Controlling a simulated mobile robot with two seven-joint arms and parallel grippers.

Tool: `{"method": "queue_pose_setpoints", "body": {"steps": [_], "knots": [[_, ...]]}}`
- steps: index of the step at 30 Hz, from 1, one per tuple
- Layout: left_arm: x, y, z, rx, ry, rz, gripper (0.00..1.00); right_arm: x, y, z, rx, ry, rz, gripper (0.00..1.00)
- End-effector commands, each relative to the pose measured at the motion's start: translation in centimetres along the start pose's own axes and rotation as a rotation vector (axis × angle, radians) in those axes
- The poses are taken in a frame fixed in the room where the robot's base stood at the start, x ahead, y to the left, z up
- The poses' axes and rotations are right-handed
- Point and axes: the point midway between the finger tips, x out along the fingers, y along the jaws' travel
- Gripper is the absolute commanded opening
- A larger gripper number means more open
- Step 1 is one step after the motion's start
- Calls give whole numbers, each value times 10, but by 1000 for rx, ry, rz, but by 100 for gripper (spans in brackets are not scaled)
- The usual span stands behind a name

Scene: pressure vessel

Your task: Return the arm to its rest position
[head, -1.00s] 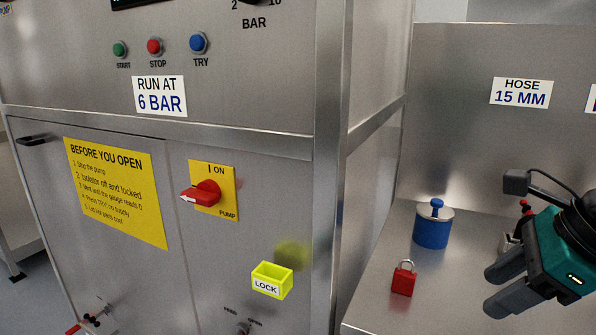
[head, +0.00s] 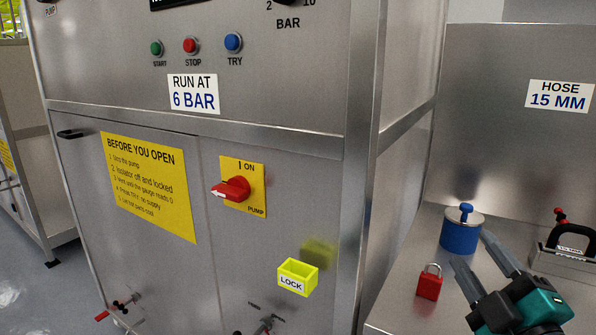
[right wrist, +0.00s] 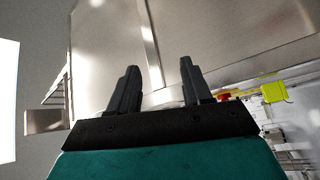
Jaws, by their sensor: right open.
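My right gripper (head: 472,249) is at the lower right of the head view, its teal body low and its two dark fingers pointing up and left. The fingers are apart with nothing between them, which the right wrist view (right wrist: 160,66) also shows. In the head view one fingertip appears close beside the blue canister (head: 460,236); I cannot tell whether they touch. A red padlock (head: 429,286) stands on the steel bench just left of the gripper. My left gripper is not in view.
The steel cabinet (head: 330,215) stands at left and centre, with a red rotary switch (head: 234,188) and a yellow LOCK box (head: 297,277) sticking out of its front. The steel bench (head: 405,312) has a dark-handled metal item (head: 566,250) at far right.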

Motion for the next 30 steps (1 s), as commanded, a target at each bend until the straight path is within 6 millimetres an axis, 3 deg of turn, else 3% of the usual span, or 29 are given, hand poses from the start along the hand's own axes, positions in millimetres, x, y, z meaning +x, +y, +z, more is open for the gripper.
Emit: {"method": "queue_pose_setpoints", "body": {"steps": [3, 6, 12, 18, 25, 30], "knots": [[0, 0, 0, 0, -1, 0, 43, -30, -49, 44, 234, -303, -138, 49], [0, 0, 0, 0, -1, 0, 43, -67, -94, 69, 401, -544, -270, 49], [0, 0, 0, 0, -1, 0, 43, -140, -158, 79, 610, -884, -501, 49], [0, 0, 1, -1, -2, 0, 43, -196, -194, 67, 727, -1097, -678, 49], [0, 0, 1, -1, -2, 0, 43, -255, -219, 42, 826, -1299, -878, 49], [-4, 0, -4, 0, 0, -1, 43, -243, -232, 45, 847, -1236, -848, 49]]}}
